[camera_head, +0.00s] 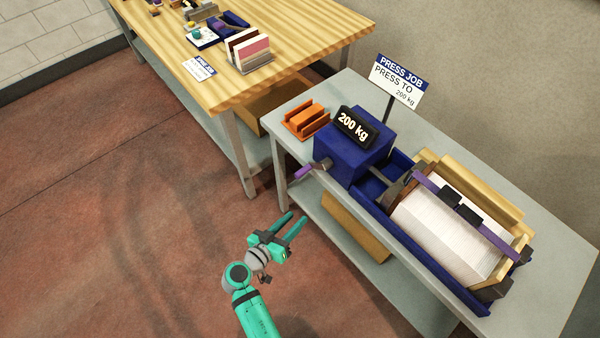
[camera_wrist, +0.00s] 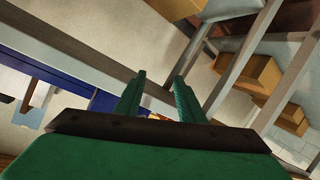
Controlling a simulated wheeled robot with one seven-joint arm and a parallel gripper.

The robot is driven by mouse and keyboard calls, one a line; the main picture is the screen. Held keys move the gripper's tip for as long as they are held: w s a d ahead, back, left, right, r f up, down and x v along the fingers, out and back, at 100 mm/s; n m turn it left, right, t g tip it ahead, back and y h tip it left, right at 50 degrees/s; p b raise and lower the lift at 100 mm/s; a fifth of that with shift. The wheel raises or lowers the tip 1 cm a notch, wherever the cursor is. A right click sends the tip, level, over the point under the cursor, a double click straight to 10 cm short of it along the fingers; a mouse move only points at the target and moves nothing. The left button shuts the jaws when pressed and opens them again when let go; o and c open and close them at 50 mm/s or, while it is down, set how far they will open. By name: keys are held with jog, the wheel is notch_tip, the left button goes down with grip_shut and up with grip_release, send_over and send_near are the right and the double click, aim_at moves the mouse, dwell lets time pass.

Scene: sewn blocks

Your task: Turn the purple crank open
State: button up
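The purple crank (camera_head: 302,172) sticks out at the left side of the blue press box (camera_head: 356,157), joined to a grey hub. The box carries a black display reading "200 kg" (camera_head: 352,126). My gripper (camera_head: 290,222) is in front of the table, below and left of the crank and apart from it. Its two green fingers are spread with nothing between them. In the wrist view the open fingers (camera_wrist: 160,82) point toward the table's edge, with part of the blue press (camera_wrist: 60,75) at left. I cannot make out the crank there.
The press stands on a grey table (camera_head: 555,245) with a white paper stack (camera_head: 450,228) clamped in it. An orange block (camera_head: 306,120) lies behind the crank. A sign (camera_head: 397,80) reads "PRESS TO 200 kg". A wooden workbench (camera_head: 190,50) stands at back left. The floor at left is clear.

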aim_at(300, 174)
jog(key=w+a+r+m+h, duration=0.4)
jog(key=a+r+m+h, duration=0.15)
jog(key=r, duration=0.55)
jog(key=shift+y, duration=0.25)
jog(key=x, duration=1)
jog(key=shift+w+a+r, duration=0.1)
jog(key=shift+a+r, duration=0.05)
jog(key=shift+r, duration=0.05)
jog(key=shift+c, duration=0.6)
grip_shut()
